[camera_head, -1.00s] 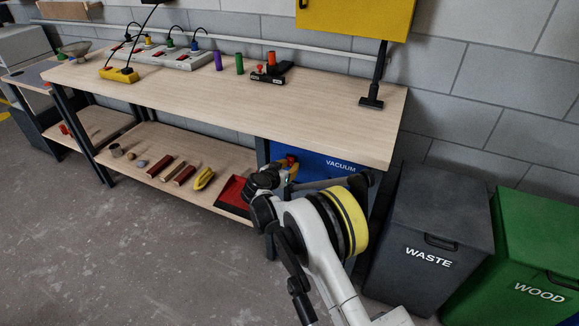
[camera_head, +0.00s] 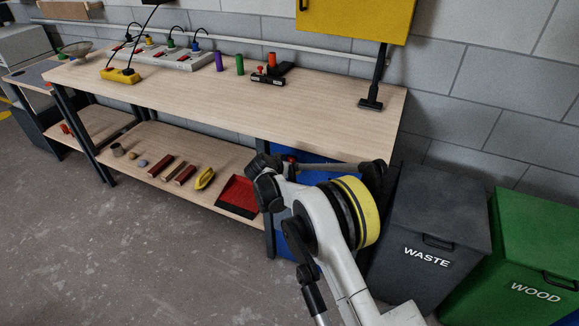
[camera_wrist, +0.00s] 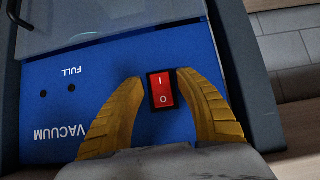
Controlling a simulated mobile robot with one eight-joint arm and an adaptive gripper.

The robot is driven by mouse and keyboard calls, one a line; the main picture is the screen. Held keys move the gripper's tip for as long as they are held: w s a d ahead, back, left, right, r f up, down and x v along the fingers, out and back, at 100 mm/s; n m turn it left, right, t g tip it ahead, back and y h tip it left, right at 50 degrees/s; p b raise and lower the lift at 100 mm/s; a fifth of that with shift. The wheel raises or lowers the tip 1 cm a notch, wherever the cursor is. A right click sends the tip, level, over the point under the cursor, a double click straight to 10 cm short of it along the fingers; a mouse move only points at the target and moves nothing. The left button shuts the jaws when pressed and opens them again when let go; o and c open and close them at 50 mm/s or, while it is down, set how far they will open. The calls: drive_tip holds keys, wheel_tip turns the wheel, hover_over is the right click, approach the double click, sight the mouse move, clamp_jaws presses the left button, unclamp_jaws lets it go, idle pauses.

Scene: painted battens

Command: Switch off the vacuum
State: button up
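The vacuum (camera_wrist: 60,100) is a blue unit under the right end of the workbench, with "VACUUM" and "FULL" printed upside down in the wrist view. It also shows in the head view (camera_head: 320,150), largely hidden by my arm. Its red rocker switch (camera_wrist: 162,90), marked I and O in a black frame, sits in the wrist view between the fingers of my gripper (camera_wrist: 160,82). The two yellow ribbed fingers are apart, one on each side of the switch, with nothing held. Whether they touch the panel cannot be told.
The workbench top (camera_head: 300,115) is above the vacuum. A dark waste bin (camera_head: 432,215) and a green wood bin (camera_head: 530,235) stand to the right. A red dustpan (camera_head: 238,194) lies on the lower shelf. The floor at left is clear.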

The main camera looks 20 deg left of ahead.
drive_tip(key=shift+s, duration=0.1)
drive_tip(key=v, duration=1.1)
drive_tip(key=shift+s+r, duration=0.25)
drive_tip(key=shift+r, duration=0.1)
drive_tip(key=s+d+r+g, duration=0.1)
drive_tip(key=s+d+r, duration=0.1)
drive_tip(key=d+r, duration=0.95)
drive_tip(key=s+d+r+g, duration=0.2)
drive_tip(key=d+r, duration=0.4)
drive_tip(key=d, duration=1)
drive_tip(key=s+d+r, duration=0.4)
drive_tip(key=s+d, duration=1)
drive_tip(key=d, duration=0.1)
drive_tip(key=s+d+f, duration=0.2)
drive_tip(key=s, duration=0.4)
drive_tip(key=s+d+f+n, duration=0.1)
drive_tip(key=s+d+f, duration=0.1)
drive_tip(key=s, duration=0.5)
drive_tip(key=shift+d+y, duration=0.4)
drive_tip(key=shift+d, duration=0.3)
